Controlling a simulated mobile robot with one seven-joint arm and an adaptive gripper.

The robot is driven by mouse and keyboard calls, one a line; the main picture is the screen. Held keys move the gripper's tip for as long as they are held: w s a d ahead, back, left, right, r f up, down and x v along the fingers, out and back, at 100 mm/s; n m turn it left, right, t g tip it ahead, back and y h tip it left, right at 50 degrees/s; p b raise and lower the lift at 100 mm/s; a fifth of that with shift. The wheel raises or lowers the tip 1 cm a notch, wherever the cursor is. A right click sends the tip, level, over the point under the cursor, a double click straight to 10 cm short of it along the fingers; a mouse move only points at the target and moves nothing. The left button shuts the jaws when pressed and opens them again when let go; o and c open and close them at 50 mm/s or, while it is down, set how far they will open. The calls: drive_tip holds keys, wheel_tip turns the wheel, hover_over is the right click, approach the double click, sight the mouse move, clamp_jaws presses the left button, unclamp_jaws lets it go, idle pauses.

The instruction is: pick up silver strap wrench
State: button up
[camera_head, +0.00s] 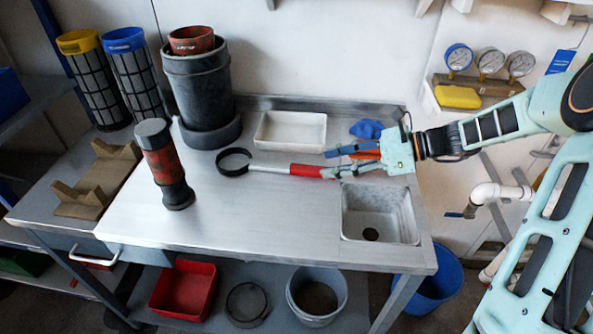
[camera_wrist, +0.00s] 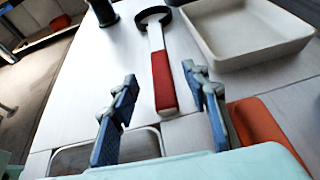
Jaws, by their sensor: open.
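The strap wrench (camera_head: 268,168) lies on the steel bench top, with a black strap loop at its left end, a silver shaft and a red handle towards the sink. My gripper (camera_head: 326,164) is at the handle's right end in the head view, fingers pointing left. In the wrist view the wrench (camera_wrist: 157,55) lies ahead, its red handle end lined up between the two blue fingers of my gripper (camera_wrist: 160,82). The fingers are spread apart and empty. Whether they overlap the handle in height is hard to tell.
A white tray (camera_head: 290,131) sits behind the wrench, and a sink (camera_head: 381,212) is in front of my gripper. An orange object (camera_wrist: 262,135) lies beside the right finger. A dark red-banded cylinder (camera_head: 162,165) stands left. The bench front is clear.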

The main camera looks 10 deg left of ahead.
sight(305, 167)
drive_tip(key=b+x, duration=0.2)
drive_tip(key=x, duration=0.4)
drive_tip(key=shift+f, duration=0.1)
clamp_jaws()
